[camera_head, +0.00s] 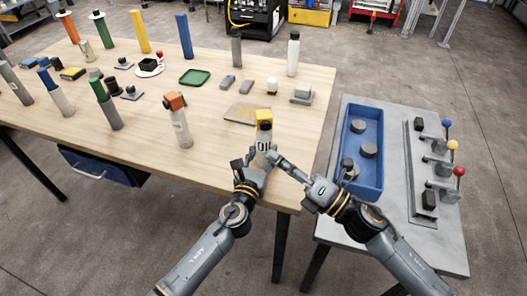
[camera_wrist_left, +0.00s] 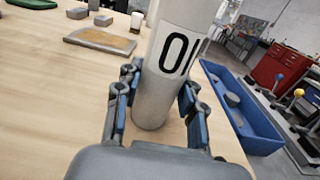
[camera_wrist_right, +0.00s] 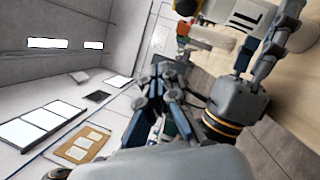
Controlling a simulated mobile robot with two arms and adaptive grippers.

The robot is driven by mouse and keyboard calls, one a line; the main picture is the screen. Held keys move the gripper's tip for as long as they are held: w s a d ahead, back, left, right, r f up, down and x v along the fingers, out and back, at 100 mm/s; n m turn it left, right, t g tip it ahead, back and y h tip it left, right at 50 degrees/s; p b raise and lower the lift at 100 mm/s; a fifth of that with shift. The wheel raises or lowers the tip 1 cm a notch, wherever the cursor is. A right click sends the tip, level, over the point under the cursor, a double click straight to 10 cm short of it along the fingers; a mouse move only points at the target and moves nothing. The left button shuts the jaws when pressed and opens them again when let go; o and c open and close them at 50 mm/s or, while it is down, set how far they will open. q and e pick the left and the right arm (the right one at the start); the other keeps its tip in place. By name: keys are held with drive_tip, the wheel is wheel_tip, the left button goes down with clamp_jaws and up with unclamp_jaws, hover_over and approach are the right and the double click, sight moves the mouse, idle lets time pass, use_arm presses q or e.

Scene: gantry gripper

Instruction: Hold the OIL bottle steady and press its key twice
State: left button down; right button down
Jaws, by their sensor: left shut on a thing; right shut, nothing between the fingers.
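The OIL bottle (camera_head: 265,143) is a pale cylinder with dark lettering and a yellow top (camera_head: 264,117), near the table's front right corner. It looks upright. My left gripper (camera_head: 256,160) is shut around it; in the left wrist view the fingers flank the bottle (camera_wrist_left: 172,75) below the lettering, and its base appears to rest on the table. My right gripper (camera_head: 275,158) is shut and empty, just right of the bottle and lower than the yellow top. In the right wrist view its closed fingers (camera_wrist_right: 165,82) show, with the bottle (camera_wrist_right: 236,14) at the top. Contact there cannot be told.
An orange-topped bottle (camera_head: 179,125) stands to the left on the wooden table (camera_head: 215,155). A tan board (camera_head: 243,114) lies behind the OIL bottle. To the right, a grey side table (camera_head: 395,215) holds a blue tray (camera_head: 377,180) and levers with coloured knobs (camera_head: 452,145).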

drive_tip(key=w+a, duration=0.1)
drive_tip(key=w, duration=0.6)
drive_tip(key=shift+a, duration=0.1)
idle(1.3)
drive_tip(key=shift+w, duration=0.4)
drive_tip(key=shift+s, duration=0.5)
drive_tip(key=s+d, duration=0.1)
drive_tip(key=s, duration=0.5)
idle(0.4)
idle(1.1)
use_arm(q)
drive_tip(key=c, duration=0.7)
unclamp_jaws()
use_arm(e)
drive_tip(key=shift+w, duration=0.1)
